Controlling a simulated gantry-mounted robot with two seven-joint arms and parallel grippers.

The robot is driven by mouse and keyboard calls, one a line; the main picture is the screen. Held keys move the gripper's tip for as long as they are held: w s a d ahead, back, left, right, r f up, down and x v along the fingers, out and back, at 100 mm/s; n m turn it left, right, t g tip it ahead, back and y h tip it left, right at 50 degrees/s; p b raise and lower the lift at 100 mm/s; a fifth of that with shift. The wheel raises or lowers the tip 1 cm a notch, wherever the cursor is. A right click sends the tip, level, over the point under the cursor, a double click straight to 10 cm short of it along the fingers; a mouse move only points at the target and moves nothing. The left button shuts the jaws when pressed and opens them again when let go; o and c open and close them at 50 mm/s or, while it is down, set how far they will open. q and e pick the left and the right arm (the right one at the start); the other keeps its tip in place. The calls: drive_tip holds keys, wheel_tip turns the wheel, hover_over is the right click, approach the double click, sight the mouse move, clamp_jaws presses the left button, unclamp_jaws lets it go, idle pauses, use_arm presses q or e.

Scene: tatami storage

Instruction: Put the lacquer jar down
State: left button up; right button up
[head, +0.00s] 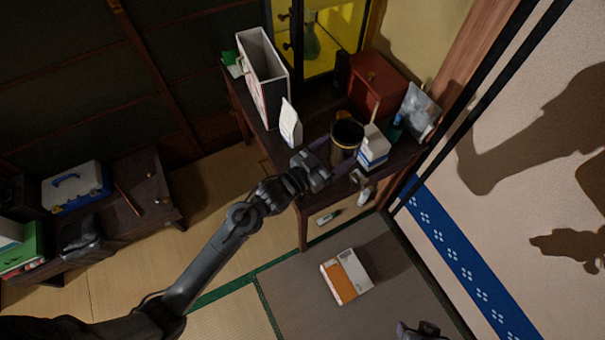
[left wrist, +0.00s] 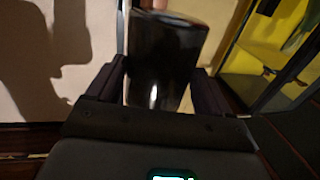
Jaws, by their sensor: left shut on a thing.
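The lacquer jar (head: 346,138) is black and glossy with a gold band near its rim. It is upright and open at the top, over the dark wooden table (head: 303,213). My left gripper (head: 341,155) reaches in from the left, shut on the jar with one finger on each side. In the left wrist view the jar (left wrist: 163,65) fills the space between the two fingers (left wrist: 158,88). The jar's base is hidden, so I cannot tell whether it touches the table. A dark part of what looks like my right gripper (head: 418,330) shows at the bottom edge; its fingers are unclear.
A white carton (head: 291,124) stands left of the jar, and a blue-and-white carton (head: 373,147) close on its right. A red box (head: 377,82), a clear bag (head: 420,110) and a tall white holder (head: 262,75) crowd the table. An orange-and-white box (head: 347,276) lies on the floor.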

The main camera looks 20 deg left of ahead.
use_arm(q)
drive_tip(key=w+f+m+g+h+b, duration=0.25)
drive_tip(key=w+f+b, duration=0.35)
drive_tip(key=f+b, duration=0.7)
drive_tip(key=shift+t, duration=0.35)
drive_tip(key=a+f+b, duration=0.1)
drive_tip(key=a, duration=0.2)
drive_tip(key=a+f, duration=0.2)
drive_tip(key=a, duration=0.2)
drive_tip(key=a+f+b, duration=0.1)
drive_tip(key=a+f, duration=0.1)
drive_tip(key=a, duration=0.1)
drive_tip(key=shift+w+a+f+b, duration=0.1)
drive_tip(key=shift+a+f+b, duration=0.05)
drive_tip(key=shift+a+b, duration=0.15)
drive_tip(key=shift+f+b, duration=0.35)
drive_tip(key=shift+f, duration=1.65)
drive_tip(key=shift+f, duration=0.2)
drive_tip(key=o, duration=0.9)
drive_tip(key=shift+o, duration=0.2)
drive_tip(key=shift+r, duration=0.1)
